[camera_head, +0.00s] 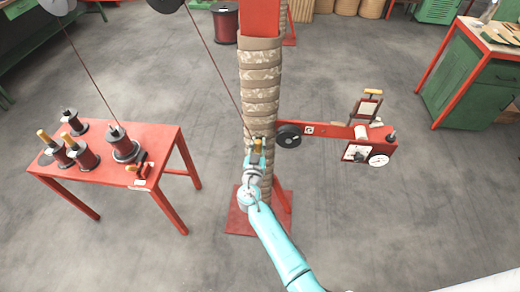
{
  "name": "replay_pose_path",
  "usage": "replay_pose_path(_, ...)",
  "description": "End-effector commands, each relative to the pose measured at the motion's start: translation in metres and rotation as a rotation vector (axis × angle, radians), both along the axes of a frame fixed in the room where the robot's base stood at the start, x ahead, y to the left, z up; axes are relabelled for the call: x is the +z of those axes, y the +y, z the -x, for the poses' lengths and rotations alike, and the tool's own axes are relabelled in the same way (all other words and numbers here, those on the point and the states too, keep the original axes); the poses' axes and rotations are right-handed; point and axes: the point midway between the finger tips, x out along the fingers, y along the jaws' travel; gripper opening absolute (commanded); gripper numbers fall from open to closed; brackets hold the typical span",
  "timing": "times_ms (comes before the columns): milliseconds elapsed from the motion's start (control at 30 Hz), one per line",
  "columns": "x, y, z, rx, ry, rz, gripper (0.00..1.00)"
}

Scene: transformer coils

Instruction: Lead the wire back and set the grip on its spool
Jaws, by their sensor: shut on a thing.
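My gripper (256,150) is in front of the tall wrapped column, shut on a small wooden-coloured grip (258,145); the fingers partly hide it. A thin dark red wire (212,61) slants from a grey pulley (165,4) at the top edge down to the grip. Another length of wire (88,75) runs from a second grey pulley (58,5) to a spool (122,148) on the red table (150,135) at the left. That spool stands upright on a grey round base, well left of my gripper. Whether the grip touches the column cannot be told.
The column (260,85) is wrapped in tan and patterned bands. A red side arm (325,129) with a black wheel (288,136) and gauges sticks out right. Several other spools (75,127) stand on the table's left. Bare floor lies between table and column.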

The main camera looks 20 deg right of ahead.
Motion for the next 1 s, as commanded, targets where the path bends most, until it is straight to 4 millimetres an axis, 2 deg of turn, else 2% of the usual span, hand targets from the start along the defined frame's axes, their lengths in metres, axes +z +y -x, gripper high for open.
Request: replay_pose_path(1000,0.137,0.027,-0.016,0.002,-0.003,-0.002,0.0)
